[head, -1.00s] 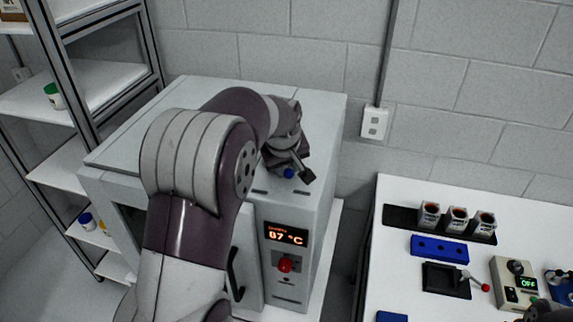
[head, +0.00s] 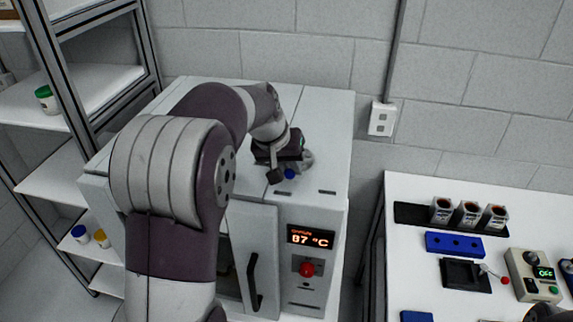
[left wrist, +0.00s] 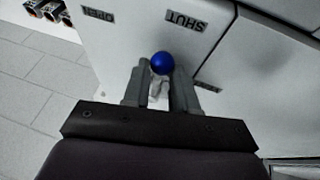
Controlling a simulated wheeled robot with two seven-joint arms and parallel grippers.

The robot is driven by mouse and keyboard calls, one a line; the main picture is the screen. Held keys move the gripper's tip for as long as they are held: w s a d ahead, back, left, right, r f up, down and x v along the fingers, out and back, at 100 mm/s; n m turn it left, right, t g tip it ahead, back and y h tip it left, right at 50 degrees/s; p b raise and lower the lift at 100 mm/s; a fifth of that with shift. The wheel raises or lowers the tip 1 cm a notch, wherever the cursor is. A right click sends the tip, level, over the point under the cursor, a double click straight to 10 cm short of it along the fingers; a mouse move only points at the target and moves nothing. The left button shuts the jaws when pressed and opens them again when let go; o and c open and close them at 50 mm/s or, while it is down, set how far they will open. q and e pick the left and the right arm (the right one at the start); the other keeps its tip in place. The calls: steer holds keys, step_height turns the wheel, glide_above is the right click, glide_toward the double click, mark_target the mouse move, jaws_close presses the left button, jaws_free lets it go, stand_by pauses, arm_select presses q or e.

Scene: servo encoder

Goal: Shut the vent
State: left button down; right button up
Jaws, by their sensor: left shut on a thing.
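The oven (head: 325,130) is a large pale cabinet with its vent control on top. The blue vent knob (head: 289,173) also shows in the left wrist view (left wrist: 162,63), between the fingers' tips. My left gripper (head: 282,172) is shut on it from above; the fingers (left wrist: 160,82) lie on either side of the knob. In the left wrist view the knob is just beside the SHUT label (left wrist: 186,22) and well away from the OPEN label (left wrist: 98,14). The stem below the knob is partly hidden by the gripper. My right gripper's fingers are not seen.
The oven front has a display (head: 311,237) reading 87 °C, a red knob (head: 307,269) and a black handle (head: 254,282). A shelf rack (head: 95,85) stands left. At right, a white table (head: 425,187) holds cups, a blue block and small devices.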

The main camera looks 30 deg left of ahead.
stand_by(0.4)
arm_select(q)
steer(key=c, duration=0.9)
jaws_free()
steer(key=b+v, duration=0.1)
steer(key=v, duration=0.2)
steer(key=shift+s+a+r+b, duration=0.1)
steer(key=shift+r+b, duration=0.3)
steer(key=p+v, duration=0.6)
steer(key=v, duration=0.2)
steer(key=shift+s+r, duration=0.2)
steer(key=shift+r, duration=0.15)
